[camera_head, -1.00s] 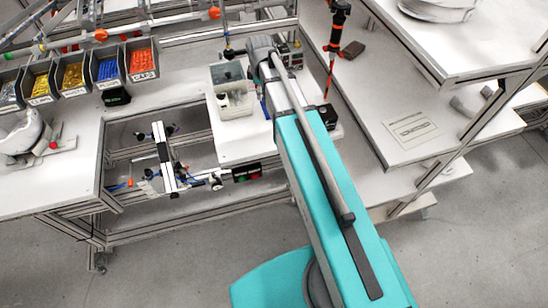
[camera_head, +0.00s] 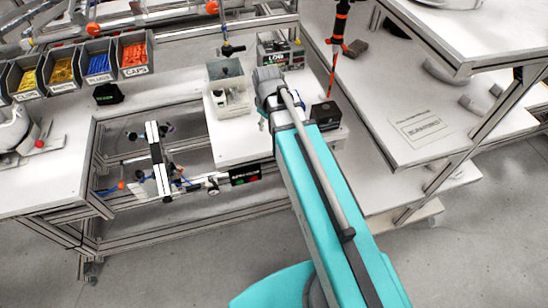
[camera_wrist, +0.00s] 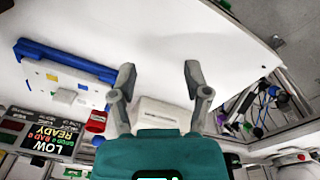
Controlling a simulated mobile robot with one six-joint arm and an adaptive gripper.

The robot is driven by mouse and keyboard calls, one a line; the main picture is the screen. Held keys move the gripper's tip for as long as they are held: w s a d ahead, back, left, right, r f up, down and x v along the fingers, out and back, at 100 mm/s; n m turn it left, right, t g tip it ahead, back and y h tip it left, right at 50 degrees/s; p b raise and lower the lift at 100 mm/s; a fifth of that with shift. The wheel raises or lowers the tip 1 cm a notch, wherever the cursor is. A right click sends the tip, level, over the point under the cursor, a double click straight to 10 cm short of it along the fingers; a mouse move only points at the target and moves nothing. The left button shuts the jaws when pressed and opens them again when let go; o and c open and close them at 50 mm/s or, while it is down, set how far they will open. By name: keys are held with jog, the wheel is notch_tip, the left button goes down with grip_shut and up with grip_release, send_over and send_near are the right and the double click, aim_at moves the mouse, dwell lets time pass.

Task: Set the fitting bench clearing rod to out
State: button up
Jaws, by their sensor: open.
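My gripper (camera_wrist: 160,82) is open in the wrist view, with its two grey fingers apart and nothing between them. The fingers are over the white top of the fitting bench (camera_wrist: 225,50). In the head view my wrist is over the right part of this bench (camera_head: 235,148), and my fingers are hidden behind it. I cannot surely pick out the clearing rod. A small metal fitting with a round end (camera_head: 212,187) sticks out at the bench's front edge, left of a black label box (camera_head: 244,175). Whether it is the rod is too small to tell.
A clear bin (camera_head: 232,98) stands left of my wrist, and a black box (camera_head: 326,115) right of it. A blue-edged fixture (camera_wrist: 65,65) and a lettered display (camera_wrist: 52,138) are at left in the wrist view. A shelf unit (camera_head: 425,125) stands right.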

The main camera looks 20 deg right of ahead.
jog(key=s+f+m+b, duration=0.6)
jog(key=s+f, duration=0.1)
jog(key=shift+s+f+g+b, duration=0.2)
jog(key=shift+s+g+b, duration=0.1)
jog(key=shift+s, duration=0.05)
